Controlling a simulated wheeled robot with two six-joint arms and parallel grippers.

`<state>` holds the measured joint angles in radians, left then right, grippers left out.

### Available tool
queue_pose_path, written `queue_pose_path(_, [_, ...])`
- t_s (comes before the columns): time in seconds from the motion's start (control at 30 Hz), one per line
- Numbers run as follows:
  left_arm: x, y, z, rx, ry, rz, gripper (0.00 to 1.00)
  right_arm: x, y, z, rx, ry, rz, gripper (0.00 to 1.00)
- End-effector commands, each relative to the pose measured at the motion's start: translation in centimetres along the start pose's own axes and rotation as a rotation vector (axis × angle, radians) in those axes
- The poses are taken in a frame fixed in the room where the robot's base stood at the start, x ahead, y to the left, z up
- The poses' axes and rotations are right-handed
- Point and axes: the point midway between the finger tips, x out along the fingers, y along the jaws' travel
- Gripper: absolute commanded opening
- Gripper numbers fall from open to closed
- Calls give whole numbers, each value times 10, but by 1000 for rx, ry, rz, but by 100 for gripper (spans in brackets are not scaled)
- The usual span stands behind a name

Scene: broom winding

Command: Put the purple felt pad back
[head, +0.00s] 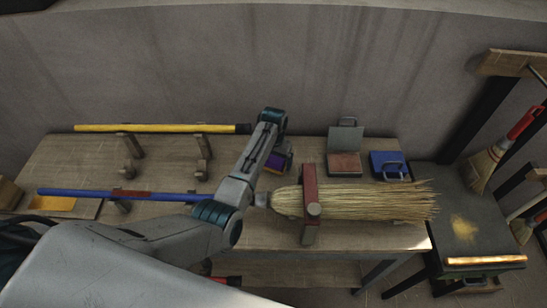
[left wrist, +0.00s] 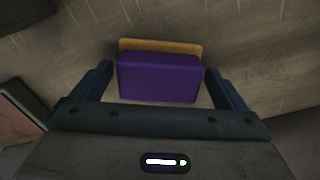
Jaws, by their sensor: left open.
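The purple felt pad (left wrist: 160,78) is a purple block lying between the two dark blue fingers of my left gripper (left wrist: 162,75) in the left wrist view. A tan strip or plate (left wrist: 160,46) shows along its far edge. Small gaps show between the pad and both fingers, so the gripper is open around it. In the head view the pad (head: 275,162) is a small purple patch on the workbench, mostly hidden by my left wrist and gripper (head: 286,157). My right gripper is not in view.
A straw broom (head: 370,201) lies under a red clamp (head: 309,190) to the right. A grey and red pad holder (head: 345,150) and a blue one (head: 388,164) stand behind. A yellow pole (head: 155,128) and a blue pole (head: 85,192) rest on brackets. The workbench is bare between them.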

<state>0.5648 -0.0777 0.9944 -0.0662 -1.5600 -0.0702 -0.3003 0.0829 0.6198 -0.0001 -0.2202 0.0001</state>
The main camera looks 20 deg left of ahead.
Motion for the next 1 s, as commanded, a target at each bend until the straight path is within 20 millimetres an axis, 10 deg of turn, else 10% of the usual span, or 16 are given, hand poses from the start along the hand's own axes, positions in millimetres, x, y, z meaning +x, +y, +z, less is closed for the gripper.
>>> queue_pose_path(0.63, [-104, 0, -1, 0, 4, 0, 94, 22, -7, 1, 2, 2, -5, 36])
queue_pose_path(1.0, [-123, 0, 0, 0, 0, 0, 94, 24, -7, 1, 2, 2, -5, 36])
